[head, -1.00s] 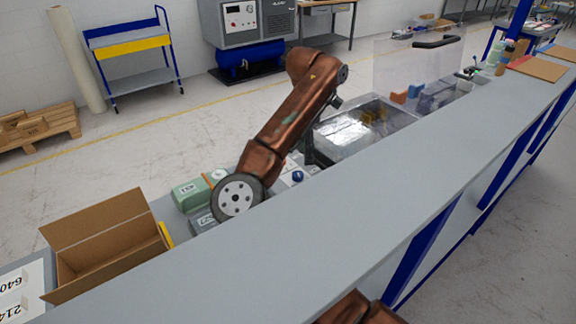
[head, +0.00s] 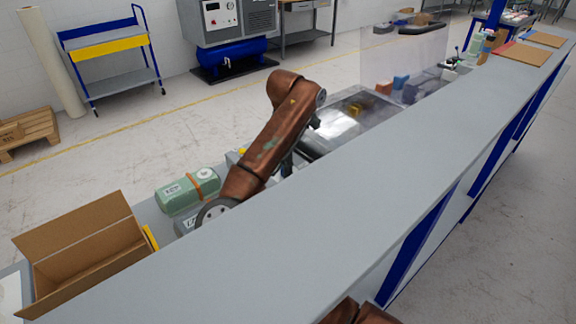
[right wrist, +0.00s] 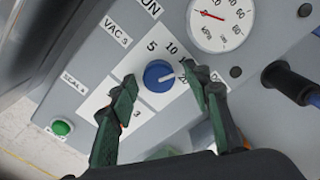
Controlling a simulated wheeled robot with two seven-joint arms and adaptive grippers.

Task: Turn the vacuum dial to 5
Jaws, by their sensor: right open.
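A finger partly covers another number on the right. In the head view, my right gripper (head: 288,163) is small and dark below my brown arm, and the dial is hidden. My left gripper is not in view.
A round gauge (right wrist: 221,18), a green button (right wrist: 61,128) and a black handle or plug (right wrist: 288,82) are on the panel. An open cardboard box (head: 85,260), a green container (head: 188,190) and the chamber's raised clear lid (head: 400,60) stand along the grey bench (head: 330,220).

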